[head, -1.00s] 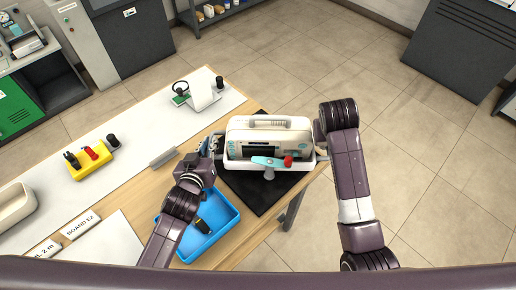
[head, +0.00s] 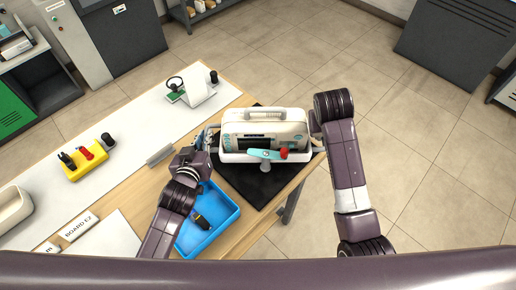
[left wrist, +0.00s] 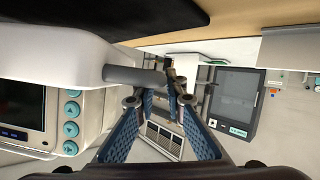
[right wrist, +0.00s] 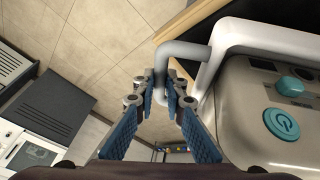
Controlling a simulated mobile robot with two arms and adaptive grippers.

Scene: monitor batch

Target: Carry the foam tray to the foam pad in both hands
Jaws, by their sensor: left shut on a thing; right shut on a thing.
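The foam tray (head: 232,157) is white and carries a white monitor (head: 264,128) with a top handle. It is over the black foam pad (head: 240,182) at the table's right end; I cannot tell whether it touches the pad. My left gripper (head: 213,138) is shut on the tray's left handle, a grey bar (left wrist: 135,76) in the left wrist view. My right gripper (right wrist: 170,88) is shut on the right handle, a bent bar (right wrist: 178,52) in the right wrist view. The tray looks about level. A teal-and-red tool (head: 266,155) shows at its front.
A blue bin (head: 222,214) lies just left of the pad. A yellow block (head: 85,160), a grey bar (head: 160,155) and a white stand (head: 197,90) are farther left on the table. Open floor (head: 420,150) lies right of the table edge.

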